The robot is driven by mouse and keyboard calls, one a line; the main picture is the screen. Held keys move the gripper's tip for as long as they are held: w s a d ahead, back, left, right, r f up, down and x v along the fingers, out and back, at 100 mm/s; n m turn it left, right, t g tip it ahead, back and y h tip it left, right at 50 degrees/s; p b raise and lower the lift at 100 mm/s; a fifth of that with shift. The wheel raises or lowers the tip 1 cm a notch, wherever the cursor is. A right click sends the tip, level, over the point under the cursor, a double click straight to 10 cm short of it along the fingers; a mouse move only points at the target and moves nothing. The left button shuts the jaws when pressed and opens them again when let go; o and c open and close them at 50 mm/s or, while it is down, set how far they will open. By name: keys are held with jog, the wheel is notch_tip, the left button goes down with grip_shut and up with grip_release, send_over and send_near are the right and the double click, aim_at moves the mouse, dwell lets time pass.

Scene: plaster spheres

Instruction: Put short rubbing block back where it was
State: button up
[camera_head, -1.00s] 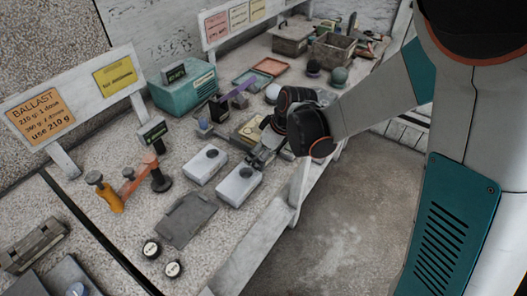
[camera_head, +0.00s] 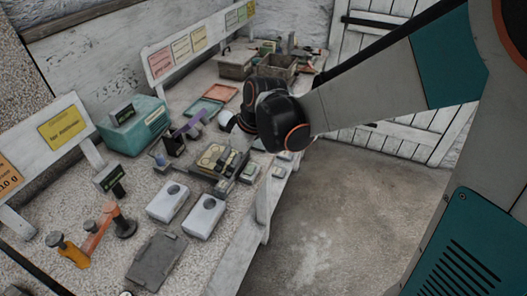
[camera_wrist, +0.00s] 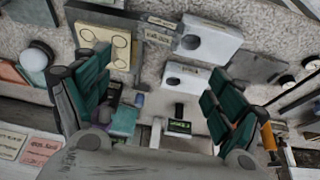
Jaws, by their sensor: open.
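My gripper (camera_wrist: 158,105) is open in the wrist view, its dark green fingers wide apart with nothing between them. In the head view my wrist hides most of it above the right part of the bench. Small grey labelled blocks (camera_head: 250,173) lie near the bench's front edge, beside a tray with a yellow plate (camera_head: 213,157). In the wrist view a grey labelled block (camera_wrist: 160,33) lies between the yellow plate (camera_wrist: 107,44) and a white box (camera_wrist: 208,40). The labels are too small to read, so I cannot tell which is the short rubbing block.
Two white boxes (camera_head: 168,201) stand mid-bench, with a dark flat plate (camera_head: 156,259) in front. Crates (camera_head: 277,67) stand at the far end. The floor at right is clear.

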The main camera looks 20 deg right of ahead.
jog(key=s+d+r+m+t+h, duration=0.1)
jog(key=s+d+r+m, duration=0.3)
jog(key=s, duration=0.4)
jog(key=s+d+r+m+t+h, duration=0.2)
jog(key=s+d+r+m, duration=0.3)
jog(key=s+d, duration=0.3)
jog(key=shift+s+d+m+t, duration=0.4)
jog(key=shift+s+m+t, duration=0.2)
jog(key=shift+s, duration=0.15)
jog(key=shift+r, duration=0.1)
jog(key=shift+f+b, duration=0.4)
jog(key=shift+o, duration=0.5)
